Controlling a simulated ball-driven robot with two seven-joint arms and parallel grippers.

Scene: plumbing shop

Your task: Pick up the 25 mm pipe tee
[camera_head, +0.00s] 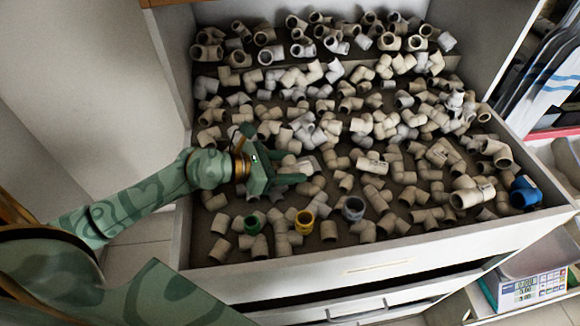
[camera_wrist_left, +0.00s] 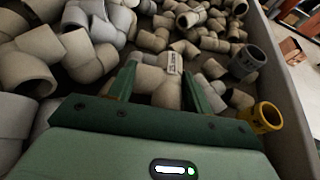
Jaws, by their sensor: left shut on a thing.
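The pipe tee (camera_wrist_left: 158,82) is a beige plastic fitting with a small printed label, seen between my left fingers in the left wrist view. In the head view a pale fitting (camera_head: 306,166) shows just beyond the fingertips, partly hidden by the hand. My left gripper (camera_head: 296,179) is low over the heap in the drawer, fingers pointing right. In the left wrist view my left gripper (camera_wrist_left: 158,90) is shut on the tee, with one green finger on each side. Its lower part is hidden by the palm. My right gripper is not in view.
The drawer (camera_head: 380,258) is full of similar beige fittings, crowded around the hand. A green ring fitting (camera_head: 252,223), a yellow one (camera_head: 304,222), a grey one (camera_head: 353,208) and a blue one (camera_head: 524,192) lie near the front.

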